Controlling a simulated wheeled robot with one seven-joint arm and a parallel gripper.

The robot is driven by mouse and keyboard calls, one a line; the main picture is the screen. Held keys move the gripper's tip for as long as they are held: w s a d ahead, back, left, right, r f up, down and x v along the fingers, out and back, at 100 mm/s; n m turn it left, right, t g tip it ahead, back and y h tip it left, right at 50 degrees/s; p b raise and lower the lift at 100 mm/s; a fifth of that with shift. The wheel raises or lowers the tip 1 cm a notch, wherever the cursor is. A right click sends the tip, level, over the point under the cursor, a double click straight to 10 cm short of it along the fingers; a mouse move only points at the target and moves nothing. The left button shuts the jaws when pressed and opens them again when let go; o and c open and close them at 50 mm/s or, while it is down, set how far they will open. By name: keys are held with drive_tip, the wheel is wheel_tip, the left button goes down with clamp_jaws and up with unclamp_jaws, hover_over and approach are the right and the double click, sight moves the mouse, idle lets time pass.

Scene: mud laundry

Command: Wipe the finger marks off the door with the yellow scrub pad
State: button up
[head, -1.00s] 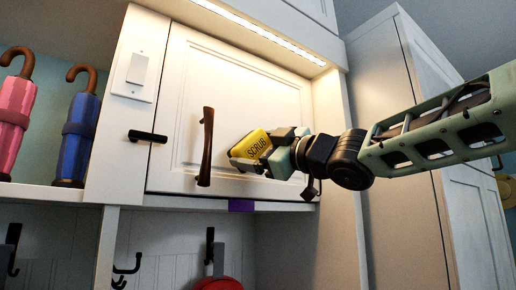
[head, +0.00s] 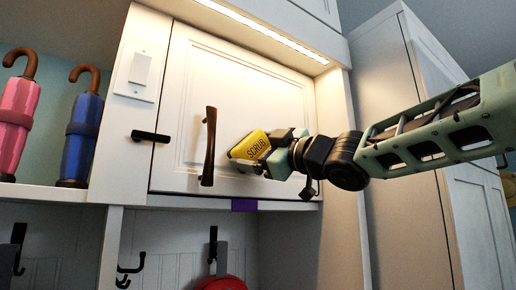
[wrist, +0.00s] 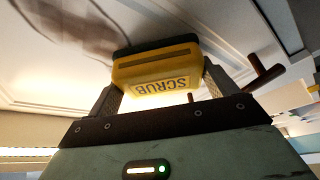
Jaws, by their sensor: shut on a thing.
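The yellow scrub pad (head: 252,144), marked SCRUB, is held in my gripper (head: 264,156) in front of the lower middle of the white cabinet door (head: 247,82). The pad also shows between the two fingers in the wrist view (wrist: 156,70), its dark side toward the door. Whether it touches the door is hard to tell. Brownish finger marks (wrist: 75,28) smear the door beside the pad in the wrist view. In the head view I cannot make them out. The door's dark brown handle (head: 209,147) stands just left of the pad.
A black latch (head: 150,136) and a light switch (head: 141,70) are left of the door. A pink umbrella (head: 14,125) and a blue umbrella (head: 81,135) stand on the left shelf. Black hooks (head: 130,268) and a red item (head: 222,283) hang below. A tall cabinet (head: 395,140) stands right.

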drive_tip(key=shift+d, duration=0.15)
drive_tip(key=shift+w+d+p, duration=2.75)
drive_tip(key=shift+w+d, duration=1.35)
drive_tip(key=shift+d, duration=1.8)
drive_tip(key=shift+s+a+f+b, duration=0.1)
drive_tip(key=shift+s+a+b, duration=0.8)
drive_tip(key=shift+s+a, duration=0.8)
drive_tip(key=shift+s+a+r+b, duration=0.1)
drive_tip(key=shift+s+a+b, duration=0.85)
drive_tip(key=shift+a, duration=1.3)
drive_tip(key=shift+s+a+f+b, duration=0.1)
drive_tip(key=shift+s+a+b, duration=0.75)
drive_tip(key=shift+s+a, duration=0.85)
drive_tip(key=shift+w+a, duration=0.2)
drive_tip(key=shift+a, duration=0.2)
drive_tip(key=shift+w+r+p, duration=0.1)
drive_tip(key=shift+r+p, duration=1.2)
drive_tip(key=shift+r, duration=0.1)
drive_tip(key=w+d+p, duration=0.5)
drive_tip(key=w+d, duration=0.3)
drive_tip(key=d, duration=0.4)
drive_tip(key=shift+f, duration=0.15)
